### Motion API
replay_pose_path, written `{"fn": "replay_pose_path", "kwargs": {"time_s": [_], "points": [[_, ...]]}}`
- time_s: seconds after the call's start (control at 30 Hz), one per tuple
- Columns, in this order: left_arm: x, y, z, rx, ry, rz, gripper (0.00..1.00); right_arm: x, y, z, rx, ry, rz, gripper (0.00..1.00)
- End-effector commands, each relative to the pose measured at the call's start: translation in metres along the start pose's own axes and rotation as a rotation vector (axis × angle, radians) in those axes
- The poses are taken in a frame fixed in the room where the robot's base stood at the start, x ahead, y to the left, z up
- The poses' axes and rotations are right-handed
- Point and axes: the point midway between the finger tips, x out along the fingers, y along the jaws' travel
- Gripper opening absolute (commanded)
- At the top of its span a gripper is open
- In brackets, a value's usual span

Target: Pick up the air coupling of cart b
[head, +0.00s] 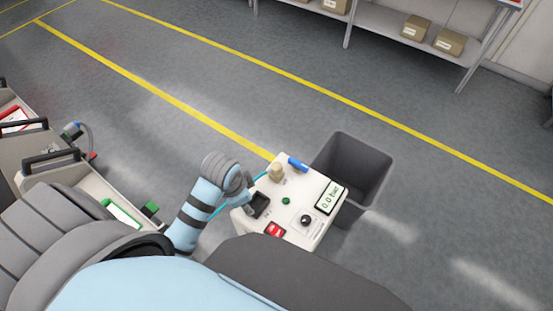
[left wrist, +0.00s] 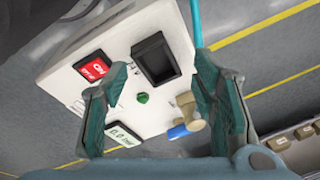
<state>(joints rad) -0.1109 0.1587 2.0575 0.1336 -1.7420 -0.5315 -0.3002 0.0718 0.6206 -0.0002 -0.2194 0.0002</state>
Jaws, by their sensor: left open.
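My left gripper (head: 248,200) is over the left edge of a white control box; in the left wrist view its two fingers (left wrist: 162,66) are spread, with nothing between them but the box top behind. A black square socket (head: 260,204) on the box lies close to the fingers; it shows in the left wrist view (left wrist: 156,59) and looks empty. My right gripper is not in view.
A grey bin (head: 374,165) stands behind. Trolleys (head: 93,187) are left.

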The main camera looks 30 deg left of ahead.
Motion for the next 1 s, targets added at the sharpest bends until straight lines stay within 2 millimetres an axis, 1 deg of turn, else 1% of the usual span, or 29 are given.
{"fn": "replay_pose_path", "kwargs": {"time_s": [0.03,0.07,0.1,0.17,0.2,0.27,0.3,0.4,0.47,0.5,0.57,0.6,0.63,0.7,0.8,0.93,1.0], "points": [[0.004,-0.015,-0.018,0.083,-0.006,0.018,0.53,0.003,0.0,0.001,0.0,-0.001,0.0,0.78],[0.004,-0.023,-0.028,0.143,-0.012,0.034,0.53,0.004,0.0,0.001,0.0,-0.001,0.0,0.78],[0.003,-0.035,-0.042,0.225,-0.017,0.057,0.53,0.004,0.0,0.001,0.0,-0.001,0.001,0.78],[-0.003,-0.053,-0.063,0.35,-0.019,0.094,0.53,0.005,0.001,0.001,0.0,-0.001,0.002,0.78],[-0.009,-0.065,-0.077,0.433,-0.016,0.121,0.53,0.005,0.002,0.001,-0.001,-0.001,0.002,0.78],[-0.023,-0.081,-0.098,0.554,-0.005,0.161,0.53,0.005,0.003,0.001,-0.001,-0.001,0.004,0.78],[-0.033,-0.09,-0.11,0.628,0.007,0.186,0.53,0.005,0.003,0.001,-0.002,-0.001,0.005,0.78],[-0.055,-0.106,-0.129,0.769,0.036,0.233,0.53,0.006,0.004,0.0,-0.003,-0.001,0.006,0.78],[-0.057,-0.109,-0.134,0.811,0.046,0.248,0.53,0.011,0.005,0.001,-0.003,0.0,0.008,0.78],[-0.052,-0.109,-0.135,0.826,0.05,0.252,0.53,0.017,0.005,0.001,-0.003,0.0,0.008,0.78],[-0.038,-0.105,-0.134,0.832,0.051,0.255,0.53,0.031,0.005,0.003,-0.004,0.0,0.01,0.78],[-0.029,-0.102,-0.133,0.831,0.05,0.256,0.53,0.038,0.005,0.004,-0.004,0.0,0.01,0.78],[-0.022,-0.1,-0.133,0.83,0.05,0.258,0.53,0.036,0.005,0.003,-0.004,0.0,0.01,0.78],[-0.005,-0.095,-0.132,0.83,0.05,0.258,0.53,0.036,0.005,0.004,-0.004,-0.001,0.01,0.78],[0.015,-0.09,-0.132,0.829,0.051,0.254,0.53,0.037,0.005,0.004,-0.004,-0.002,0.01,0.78],[0.029,-0.085,-0.132,0.828,0.05,0.253,0.53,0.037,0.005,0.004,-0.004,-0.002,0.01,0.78],[0.038,-0.077,-0.133,0.829,0.051,0.254,0.53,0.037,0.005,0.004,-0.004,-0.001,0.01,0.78]]}}
